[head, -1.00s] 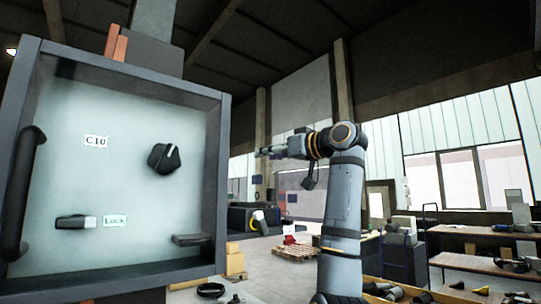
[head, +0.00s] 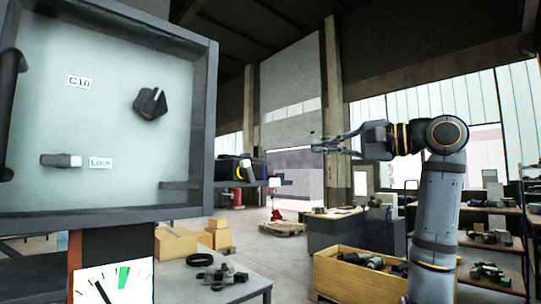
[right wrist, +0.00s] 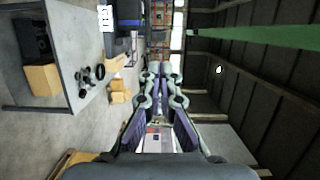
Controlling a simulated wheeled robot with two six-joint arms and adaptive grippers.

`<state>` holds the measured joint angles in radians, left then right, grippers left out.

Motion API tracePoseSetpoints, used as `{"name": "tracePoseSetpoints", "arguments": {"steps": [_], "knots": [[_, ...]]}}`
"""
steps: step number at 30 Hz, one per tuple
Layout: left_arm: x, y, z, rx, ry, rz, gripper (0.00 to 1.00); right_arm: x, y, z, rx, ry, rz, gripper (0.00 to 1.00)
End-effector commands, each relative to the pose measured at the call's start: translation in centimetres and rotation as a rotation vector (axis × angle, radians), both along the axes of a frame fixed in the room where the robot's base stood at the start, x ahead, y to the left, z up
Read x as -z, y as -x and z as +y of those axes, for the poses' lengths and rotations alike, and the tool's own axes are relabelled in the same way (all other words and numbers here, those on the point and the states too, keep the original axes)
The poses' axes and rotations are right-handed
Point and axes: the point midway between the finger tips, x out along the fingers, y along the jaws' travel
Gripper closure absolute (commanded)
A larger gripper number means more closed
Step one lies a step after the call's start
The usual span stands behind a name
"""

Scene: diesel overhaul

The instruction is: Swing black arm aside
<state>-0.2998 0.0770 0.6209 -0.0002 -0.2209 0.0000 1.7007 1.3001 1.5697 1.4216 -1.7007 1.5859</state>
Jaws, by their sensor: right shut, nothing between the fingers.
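A dark-framed box with a pale panel (head: 105,120) fills the left of the head view. A short dark bar (head: 178,185) sits at the panel's lower right. I cannot tell which part is the black arm. My right gripper (head: 322,144) is shut and empty, to the right of the box and apart from it, pointing left. Its closed fingers also show in the right wrist view (right wrist: 160,78). My left gripper is out of view.
A dial gauge (head: 115,285) is below the box. A grey table (head: 240,270) with small parts stands beneath, cardboard boxes (head: 175,243) behind it. A wooden crate (head: 335,280) is at lower right. Open air lies between gripper and box.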

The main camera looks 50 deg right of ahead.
Motion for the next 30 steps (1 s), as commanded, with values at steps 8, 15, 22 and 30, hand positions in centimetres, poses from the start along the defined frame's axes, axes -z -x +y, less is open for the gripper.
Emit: {"name": "tracePoseSetpoints", "arguments": {"steps": [8,15,22,30], "knots": [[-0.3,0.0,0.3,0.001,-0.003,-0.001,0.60,-0.1,-2.3,0.3,-0.001,-0.001,0.003,1.00],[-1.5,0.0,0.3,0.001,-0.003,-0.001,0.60,-0.2,-7.6,0.9,-0.002,-0.001,0.003,1.00],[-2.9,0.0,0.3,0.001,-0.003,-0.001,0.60,-0.3,-11.9,1.4,0.000,0.000,0.002,1.00],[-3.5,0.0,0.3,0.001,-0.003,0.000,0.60,-0.1,-13.9,1.6,-0.001,0.001,-0.001,1.00]]}}
